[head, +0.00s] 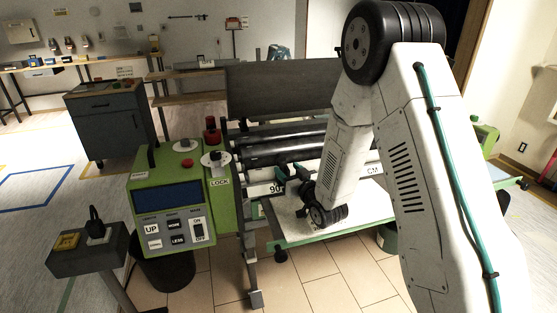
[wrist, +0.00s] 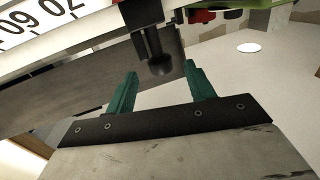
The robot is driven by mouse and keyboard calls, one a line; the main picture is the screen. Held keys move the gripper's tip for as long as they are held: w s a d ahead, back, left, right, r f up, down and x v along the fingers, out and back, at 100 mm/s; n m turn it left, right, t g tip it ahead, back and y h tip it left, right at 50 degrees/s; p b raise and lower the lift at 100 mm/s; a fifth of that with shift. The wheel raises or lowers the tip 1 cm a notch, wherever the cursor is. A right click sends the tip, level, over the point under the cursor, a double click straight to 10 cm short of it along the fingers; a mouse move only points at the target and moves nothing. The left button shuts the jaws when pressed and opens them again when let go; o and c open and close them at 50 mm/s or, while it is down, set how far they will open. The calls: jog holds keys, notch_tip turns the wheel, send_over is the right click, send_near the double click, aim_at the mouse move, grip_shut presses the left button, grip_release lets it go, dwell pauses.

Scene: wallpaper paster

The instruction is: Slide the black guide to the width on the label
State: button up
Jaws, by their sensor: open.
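The black guide (wrist: 155,50) shows in the wrist view as a dark post with a rounded knob at its lower end. My gripper (wrist: 161,70) is open, with one green finger on each side of the knob and a visible gap to each. The white ruler strip (wrist: 60,35) with black figures, seen tilted, runs across the upper left. My wrist hides much of the guide there. I cannot make out a width label.
The green control box (head: 165,200) with buttons and a LOCK knob (head: 215,160) stands left of the rollers (head: 285,140). A pale board (head: 325,220) lies below my gripper. A grey pedestal with a plug (head: 88,250) stands at the front left.

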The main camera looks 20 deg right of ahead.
aim_at(279, 159)
jog(key=w, duration=0.2)
jog(key=w+a, duration=0.1)
jog(key=w, duration=0.4)
jog(key=shift+w+a+r, duration=0.1)
jog(key=shift+a+r, duration=0.1)
jog(key=shift+a, duration=0.05)
grip_shut()
jog(key=shift+d, duration=0.1)
